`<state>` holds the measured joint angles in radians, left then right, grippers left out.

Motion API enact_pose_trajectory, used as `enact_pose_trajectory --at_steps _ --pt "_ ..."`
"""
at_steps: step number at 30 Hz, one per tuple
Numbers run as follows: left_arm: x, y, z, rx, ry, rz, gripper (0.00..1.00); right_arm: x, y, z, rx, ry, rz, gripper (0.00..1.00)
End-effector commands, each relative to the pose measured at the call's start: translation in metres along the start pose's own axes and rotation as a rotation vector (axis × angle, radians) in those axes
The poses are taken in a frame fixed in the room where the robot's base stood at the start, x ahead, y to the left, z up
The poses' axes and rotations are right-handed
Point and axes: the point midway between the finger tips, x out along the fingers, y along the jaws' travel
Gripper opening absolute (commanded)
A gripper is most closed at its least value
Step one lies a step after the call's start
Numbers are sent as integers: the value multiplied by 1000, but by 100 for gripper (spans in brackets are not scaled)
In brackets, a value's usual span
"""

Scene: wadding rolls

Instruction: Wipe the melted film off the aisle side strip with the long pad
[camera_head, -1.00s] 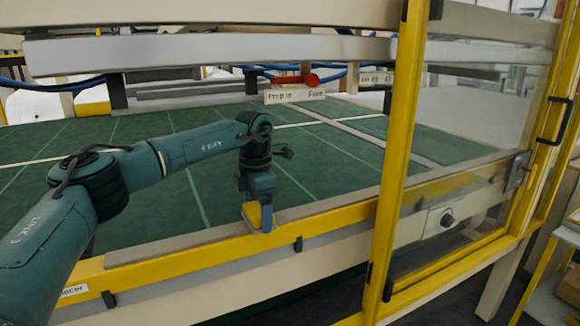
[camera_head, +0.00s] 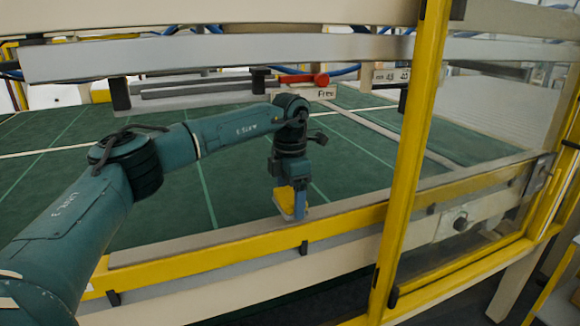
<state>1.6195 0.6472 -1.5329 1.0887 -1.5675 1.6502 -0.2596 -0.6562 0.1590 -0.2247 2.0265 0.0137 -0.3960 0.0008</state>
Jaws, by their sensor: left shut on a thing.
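My left gripper (camera_head: 292,184) points down at the near edge of the green bed, shut on the pad. The pad (camera_head: 284,203) shows as a small yellow block with a pale underside, beside a blue part; its full length is hidden from this angle. The aisle side strip (camera_head: 180,242) is the pale band between the green bed and the yellow rail. The pad is at this strip, slightly toward its bed side; I cannot tell whether it touches. No melted film can be made out on the strip. My right gripper is not in view.
The yellow rail (camera_head: 240,257) with black clips runs along the near edge. A yellow post (camera_head: 412,165) and clear guard panel stand to the right. Pale bars (camera_head: 200,54) cross overhead. A red handle (camera_head: 305,80) sits above a sign at the bed's back.

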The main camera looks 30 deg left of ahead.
Motion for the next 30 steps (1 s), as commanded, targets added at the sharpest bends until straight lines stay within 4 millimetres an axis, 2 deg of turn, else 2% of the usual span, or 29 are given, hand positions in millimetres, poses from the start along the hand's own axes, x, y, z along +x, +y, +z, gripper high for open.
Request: enact_pose_trajectory --at_steps 1,15,20,30 --pt "-10 -1 1 2 -1 1 60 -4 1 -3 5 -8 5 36" --pt "-49 -10 6 4 -2 1 60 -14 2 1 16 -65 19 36" --pt "-51 -11 7 4 -2 1 60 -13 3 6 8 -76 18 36" --pt "-50 -11 7 4 -2 1 60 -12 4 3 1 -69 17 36"
